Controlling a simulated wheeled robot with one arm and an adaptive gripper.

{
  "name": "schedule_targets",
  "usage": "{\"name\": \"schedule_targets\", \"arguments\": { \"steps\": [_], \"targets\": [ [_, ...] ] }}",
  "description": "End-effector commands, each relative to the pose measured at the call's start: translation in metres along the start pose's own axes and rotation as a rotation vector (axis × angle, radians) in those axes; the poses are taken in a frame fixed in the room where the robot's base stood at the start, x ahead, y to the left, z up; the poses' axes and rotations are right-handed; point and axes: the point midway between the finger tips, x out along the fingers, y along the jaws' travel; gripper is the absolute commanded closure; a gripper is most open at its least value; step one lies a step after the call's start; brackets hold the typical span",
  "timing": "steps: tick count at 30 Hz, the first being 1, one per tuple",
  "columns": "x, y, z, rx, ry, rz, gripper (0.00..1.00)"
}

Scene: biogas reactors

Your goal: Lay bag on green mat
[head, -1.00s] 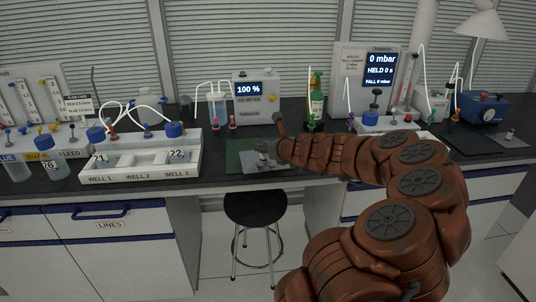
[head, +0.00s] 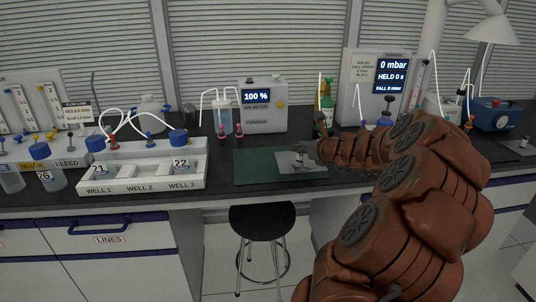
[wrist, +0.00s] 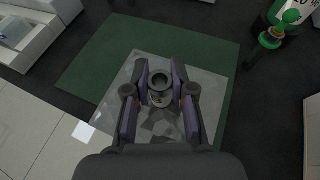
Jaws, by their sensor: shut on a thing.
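The bag (head: 288,168) is a flat, translucent grey square with a dark cylindrical fitting on it. It is over the right part of the green mat (head: 252,170); whether it touches the mat or hovers just above it I cannot tell. My gripper (head: 303,161) is shut on the bag's fitting. In the wrist view my gripper (wrist: 161,98) has a finger on each side of the fitting, with the bag (wrist: 120,92) spread around and below it. The green mat (wrist: 85,70) shows bare to the left and beyond. My gripper hides part of the bag.
A white tray of wells (head: 140,185) with blue-capped bottles stands left of the mat. The air meter (head: 263,106) and a green bottle (head: 326,108) stand behind it. A blue box (head: 497,115) is at the right. A stool (head: 262,221) stands before the bench.

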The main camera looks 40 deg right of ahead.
Motion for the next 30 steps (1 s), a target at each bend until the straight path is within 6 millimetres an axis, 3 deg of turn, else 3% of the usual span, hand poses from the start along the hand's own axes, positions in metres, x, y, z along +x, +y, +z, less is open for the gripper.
{"name": "schedule_targets", "arguments": {
  "steps": [16,27,30],
  "targets": [
    [0.088,0.047,0.023,-0.001,0.003,0.002,1.0],
    [0.116,0.062,0.033,-0.001,0.001,0.0,1.0],
    [0.122,0.061,0.014,0.004,0.002,-0.002,1.0]
  ]
}}
